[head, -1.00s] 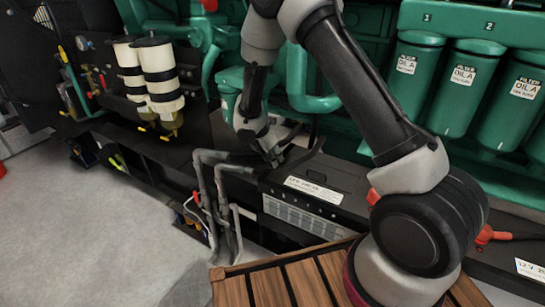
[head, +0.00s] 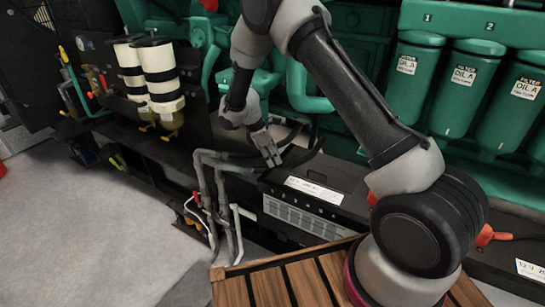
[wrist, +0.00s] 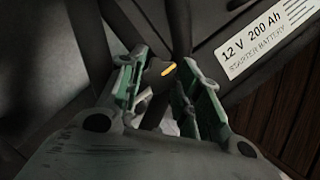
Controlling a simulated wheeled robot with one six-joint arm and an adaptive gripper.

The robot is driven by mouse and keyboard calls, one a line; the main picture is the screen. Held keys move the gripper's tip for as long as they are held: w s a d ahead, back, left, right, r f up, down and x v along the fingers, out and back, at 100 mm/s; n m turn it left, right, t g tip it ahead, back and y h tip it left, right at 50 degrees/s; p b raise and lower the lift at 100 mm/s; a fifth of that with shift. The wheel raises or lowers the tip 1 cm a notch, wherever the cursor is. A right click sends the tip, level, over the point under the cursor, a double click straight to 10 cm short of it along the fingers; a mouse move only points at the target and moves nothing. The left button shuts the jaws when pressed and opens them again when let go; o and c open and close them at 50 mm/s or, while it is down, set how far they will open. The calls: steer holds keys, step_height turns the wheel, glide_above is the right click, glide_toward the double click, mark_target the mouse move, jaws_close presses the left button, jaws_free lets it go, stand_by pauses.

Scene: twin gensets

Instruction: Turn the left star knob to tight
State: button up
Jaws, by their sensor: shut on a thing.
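A small dark part with a yellow mark (wrist: 168,69), which looks like the star knob, sits between the fingers of my gripper (wrist: 166,82) in the wrist view. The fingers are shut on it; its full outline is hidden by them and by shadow. In the head view my gripper (head: 272,150) points down at the far left end of the battery top, beside grey pipes. The knob cannot be made out in the head view, and its tight or loose setting cannot be read.
The black starter battery (head: 318,206) with a white label lies just in front of my gripper. Grey pipes (head: 206,180) rise on its left. Green oil filters (head: 412,90) stand at right, white-and-black filters (head: 160,75) at left. Black cables pass close to my gripper.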

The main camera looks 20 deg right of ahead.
steer(key=m, duration=0.2)
steer(key=m+g, duration=0.1)
steer(key=m, duration=0.1)
steer(key=shift+w+m+g+y, duration=0.2)
steer(key=shift+m+g+y, duration=0.1)
steer(key=shift+y, duration=0.1)
steer(key=m, duration=0.2)
steer(key=m+g+y, duration=0.1)
steer(key=m, duration=0.1)
steer(key=shift+w+d+m, duration=0.1)
steer(key=shift+d+m, duration=0.05)
steer(key=shift+m, duration=0.15)
steer(key=m+y, duration=0.1)
steer(key=m, duration=0.1)
steer(key=m+g, duration=0.1)
steer(key=m, duration=0.1)
steer(key=shift+d+y, duration=0.15)
steer(key=shift+y, duration=0.25)
steer(key=shift+d+m+y, duration=0.1)
steer(key=shift+m+y, duration=0.7)
steer(key=shift+m, duration=1.7)
steer(key=o, duration=1)
steer(key=shift+o, duration=0.2)
steer(key=v, duration=1.2)
